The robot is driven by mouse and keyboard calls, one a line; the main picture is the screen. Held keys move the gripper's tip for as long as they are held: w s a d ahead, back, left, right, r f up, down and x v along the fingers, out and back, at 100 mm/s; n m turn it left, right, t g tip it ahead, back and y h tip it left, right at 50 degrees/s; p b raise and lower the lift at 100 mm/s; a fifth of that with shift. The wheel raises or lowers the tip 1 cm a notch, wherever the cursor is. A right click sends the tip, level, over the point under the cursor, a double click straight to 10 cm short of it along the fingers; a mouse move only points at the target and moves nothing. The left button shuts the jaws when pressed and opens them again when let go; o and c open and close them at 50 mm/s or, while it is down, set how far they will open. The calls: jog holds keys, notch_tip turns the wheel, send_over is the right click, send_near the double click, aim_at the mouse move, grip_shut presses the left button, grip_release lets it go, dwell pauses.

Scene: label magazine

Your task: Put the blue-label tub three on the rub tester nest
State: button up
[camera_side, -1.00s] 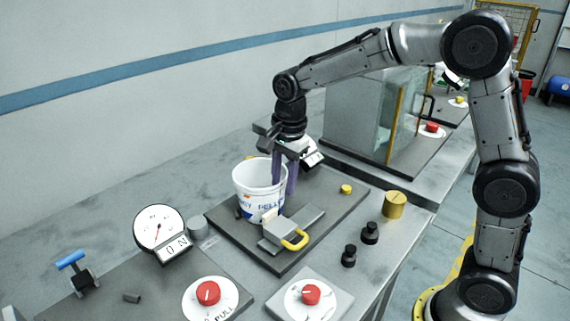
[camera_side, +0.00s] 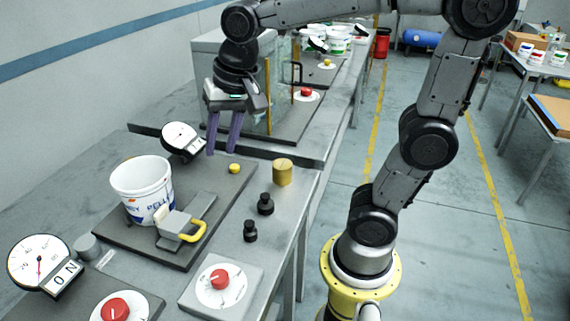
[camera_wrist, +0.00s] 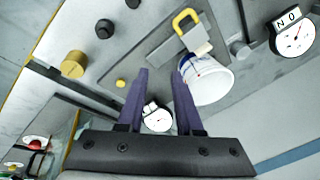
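The white tub (camera_side: 148,195) with blue lettering stands upright and open-topped on a dark base plate (camera_side: 205,242), beside a grey block with a yellow handle (camera_side: 192,232). Its bottom and whatever seat is under it are hidden. A number on it cannot be read. The tub also shows in the wrist view (camera_wrist: 208,82), right of my fingers. My gripper (camera_side: 222,152) hangs above and beyond the plate, clear of the tub. Its two purple fingers are apart with nothing between them, as the wrist view shows (camera_wrist: 159,72).
A dial (camera_side: 182,140) stands behind the plate and another dial (camera_side: 40,262) at the front left. Black knobs (camera_side: 265,204) and a brass cylinder (camera_side: 283,172) stand right of the plate. A glass-sided cabinet (camera_side: 285,85) is behind my gripper. Several other tubs (camera_side: 340,42) stand far back.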

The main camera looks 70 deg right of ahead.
jog(key=s+d+f+n+t, duration=0.1)
jog(key=s+f+n+t, duration=0.1)
jog(key=s+n, duration=0.6)
jog(key=s+f, duration=0.1)
jog(key=s, duration=0.3)
jog(key=shift+s+d+f+n, duration=0.15)
jog(key=shift+s+f+n, duration=0.15)
jog(key=shift+n, duration=0.1)
